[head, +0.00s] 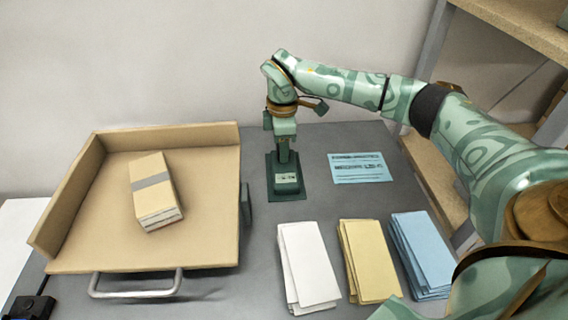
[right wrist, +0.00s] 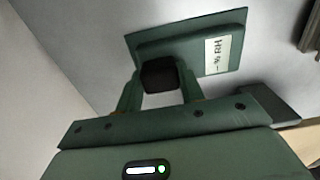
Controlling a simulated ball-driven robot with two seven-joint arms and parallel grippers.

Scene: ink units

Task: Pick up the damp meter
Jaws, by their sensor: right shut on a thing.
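The damp meter (head: 287,179) is a dark green block on a flat base, with a small pale label, near the back middle of the desk. My right gripper (head: 284,152) points down at it from above. In the right wrist view the two fingers of my right gripper (right wrist: 160,88) are shut on the meter's black grip (right wrist: 159,74). Beyond it is the meter's green base (right wrist: 195,42) with a label reading "% RH". I cannot tell whether the base touches the desk. My left gripper is not in view.
A tan tray (head: 105,258) with a banded paper bundle (head: 155,190) stands left of the meter. A blue printed card (head: 360,168) lies to its right. White (head: 306,265), yellow (head: 371,262) and blue (head: 422,250) paper stacks lie in front. Wooden shelving (head: 520,28) stands at right.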

